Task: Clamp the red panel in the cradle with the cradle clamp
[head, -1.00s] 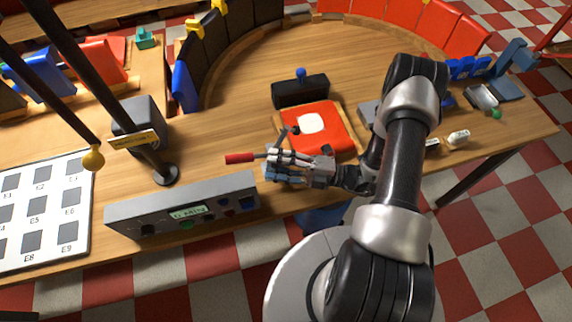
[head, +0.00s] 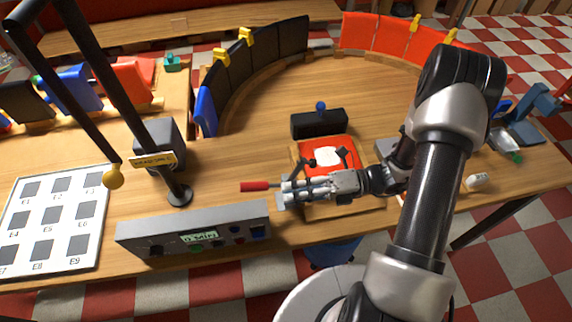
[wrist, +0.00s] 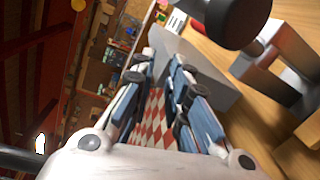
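The red panel (head: 337,149) with a white patch lies flat in the wooden cradle (head: 360,202), at the table's front middle in the head view. A small dark part (head: 311,163), perhaps of the cradle clamp, shows at the panel's left; whether it presses on the panel I cannot tell. My gripper (head: 287,190) points left across the near edge of the panel and hides part of the cradle. In the wrist view the fingers (wrist: 158,82) are apart with checkered floor between them and nothing held. A dark round knob (wrist: 236,18) stands close by there, blurred.
A red-handled tool (head: 257,186) is just left of my fingertips. A grey control box (head: 195,232) stands at the front left. A black block with a blue knob (head: 319,122) is behind the panel.

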